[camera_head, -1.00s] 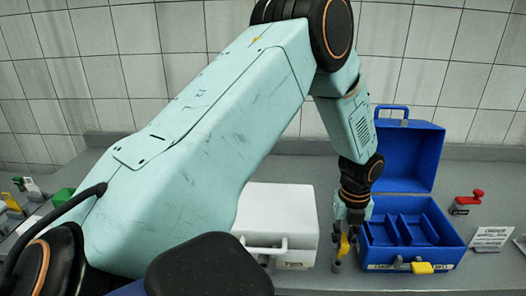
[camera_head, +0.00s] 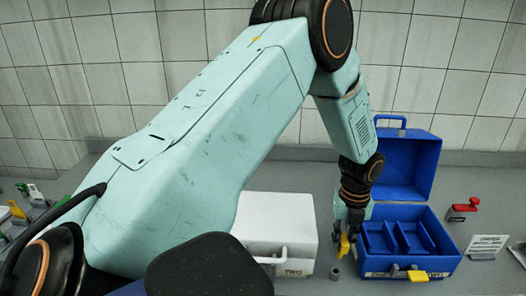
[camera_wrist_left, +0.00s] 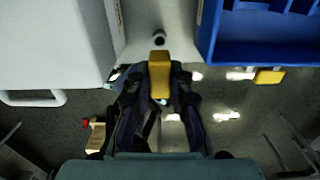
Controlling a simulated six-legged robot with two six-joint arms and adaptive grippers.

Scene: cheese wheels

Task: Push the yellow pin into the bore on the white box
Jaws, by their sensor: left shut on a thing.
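My left gripper (camera_head: 345,243) is shut on the yellow pin (camera_wrist_left: 159,72), whose blocky yellow end shows between the fingertips in the wrist view. The pin also shows in the head view (camera_head: 344,246), in the gap between the white box and the blue toolbox. The white box (camera_head: 276,221) stands left of the gripper, with a handle on its front. A small grey cylinder with a dark round opening (camera_wrist_left: 159,38) lies just beyond the pin in the wrist view. I cannot tell whether it is the bore. The pin's lower end is hidden. My right gripper is out of view.
The open blue toolbox (camera_head: 408,245), with a yellow latch (camera_head: 418,275), stands close on the right. Farther right are a red-handled clamp-like thing (camera_head: 465,208) and a small sign (camera_head: 486,243). Several small coloured items lie at far left. A tiled wall stands behind the counter.

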